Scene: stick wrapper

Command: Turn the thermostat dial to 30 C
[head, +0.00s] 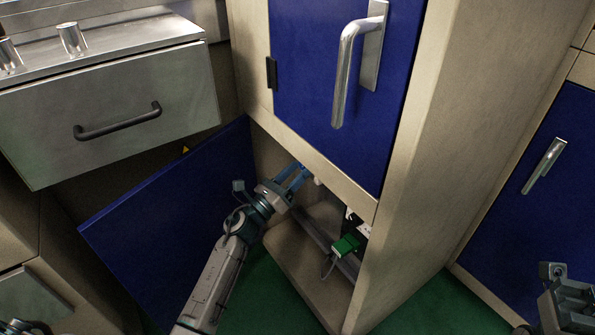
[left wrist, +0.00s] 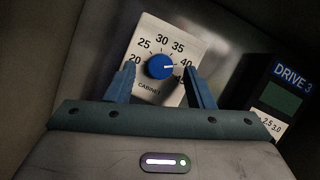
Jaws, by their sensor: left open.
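The thermostat (left wrist: 192,48) is a pale plate with a printed scale from 20 up to about 45 and the word CABINET. Its round blue dial (left wrist: 159,66) has a white mark pointing right, near 40. My left gripper (left wrist: 160,72) is open, with one blue finger on each side of the dial in the picture; I cannot tell whether they touch it. In the head view my left gripper (head: 297,178) reaches into the open lower cabinet, and the dial is hidden there. Part of my right gripper (head: 570,300) shows at the lower right, fingers not clear.
A blue cabinet door (head: 170,215) stands open left of my left arm. A black DRIVE 3 unit (left wrist: 285,95) is right of the thermostat. A green block (head: 346,245) sits lower in the cabinet. The closed upper blue door (head: 300,70) is above the opening.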

